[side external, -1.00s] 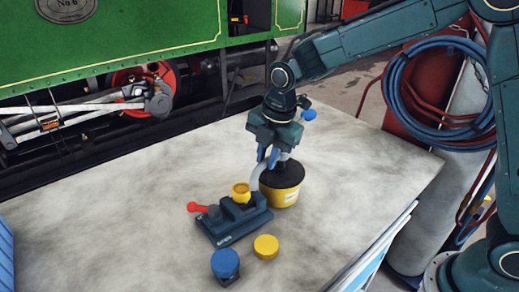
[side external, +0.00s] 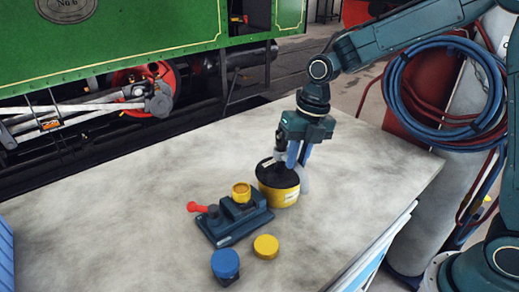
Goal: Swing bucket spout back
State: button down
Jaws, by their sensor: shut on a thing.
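The yellow bucket (side external: 279,198) with a black top (side external: 268,170) stands on the pale table, just behind and to the right of a dark teal clamp. Its pale spout (side external: 304,182) shows at the right side of the bucket, partly hidden by my fingers. My gripper (side external: 299,161) points down over the right part of the bucket top. Its blue fingers are shut on the spout. The exact contact is too small to see clearly.
The clamp (side external: 231,226) has a red-knobbed handle (side external: 195,207) and holds a yellow round piece (side external: 241,192). A blue round container (side external: 225,264) and a yellow disc (side external: 266,247) stand in front. The left and right of the table are clear.

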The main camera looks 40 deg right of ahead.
jog(key=shift+d+n+g, duration=0.3)
jog(key=shift+d+n, duration=0.85)
jog(key=shift+n, duration=0.65)
jog(key=c, duration=1.3)
grip_release()
jog(key=shift+c, duration=0.2)
jog(key=shift+r, duration=0.1)
notch_tip(320, 180, up, 13)
jog(key=d, duration=0.2)
jog(key=shift+d+r, duration=0.2)
jog(key=shift+d, duration=0.2)
jog(key=shift+s, duration=0.1)
